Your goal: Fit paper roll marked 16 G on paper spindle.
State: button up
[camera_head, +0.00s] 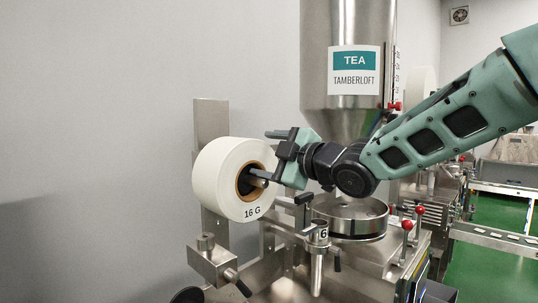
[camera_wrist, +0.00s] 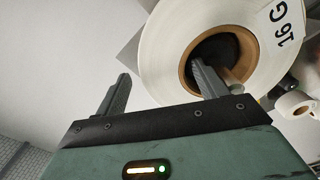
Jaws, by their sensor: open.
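The white paper roll marked 16 G (camera_head: 213,180) sits in front of the upright metal plate, its brown core around the paper spindle (camera_head: 259,182). The spindle's end shows at the core opening. In the wrist view the roll (camera_wrist: 262,62) fills the upper right, with the spindle end (camera_wrist: 236,77) in its core. My gripper (camera_head: 259,153) is open at the roll's front face. One finger lies at the core opening, reaching in or just before it; the other is outside the roll's rim. The wrist view shows both fingers (camera_wrist: 160,70) apart. How far the roll sits along the spindle is hidden.
The upright metal plate (camera_head: 211,115) stands behind the roll. A steel hopper labelled TEA (camera_head: 348,25) and a round steel pan (camera_head: 350,217) are close to my arm. Red-knobbed levers (camera_head: 407,225) stand at the right. A metal block with a handle (camera_head: 210,262) is below the roll.

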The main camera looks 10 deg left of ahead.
jog(key=shift+d+f, duration=0.15)
jog(key=b+v, duration=0.5)
jog(key=v, duration=1.2)
jog(key=shift+s, duration=0.15)
jog(key=s+d+f+m+g+h, duration=0.1)
jog(key=s+f+m+h, duration=0.3)
jog(key=f, duration=0.6)
jog(key=s+d+f+m+g+h, duration=0.2)
jog(key=f+m+h, duration=0.35)
jog(key=f, duration=0.45)
jog(key=s+d+f+m+g+h, duration=0.2)
jog(key=s+f+g, duration=0.2)
jog(key=s, duration=0.5)
jog(key=s+d+f+m+g+h, duration=0.2)
jog(key=s+f+m+g, duration=0.1)
jog(key=s+f, duration=0.4)
jog(key=s+g, duration=0.1)
jog(key=s, duration=0.2)
jog(key=shift+s+d+f, duration=0.25)
jog(key=shift+s+f, duration=0.05)
